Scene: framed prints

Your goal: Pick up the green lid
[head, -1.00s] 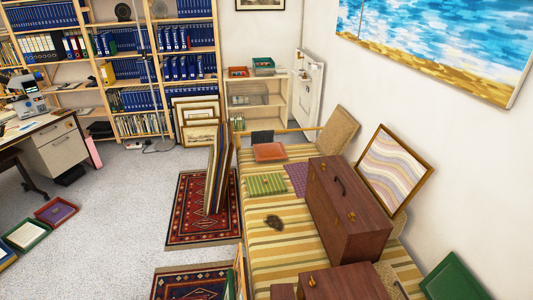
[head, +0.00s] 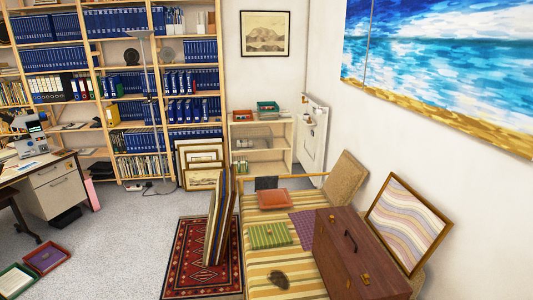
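I cannot pick out a green lid for certain. A green tray-like thing (head: 268,106) sits on top of the low shelf by the far wall. A shallow green-rimmed tray (head: 16,281) lies on the floor at the lower left, cut by the picture edge. A flat green checked piece (head: 269,236) lies on the striped daybed. Neither of my grippers shows in the head view.
The striped daybed (head: 258,268) holds a brown wooden case (head: 352,250), an orange-red flat tray (head: 274,199) and a leaning framed print (head: 408,222). Upright boards (head: 218,222) stand on a red rug (head: 190,262). Grey floor (head: 125,245) is open at left.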

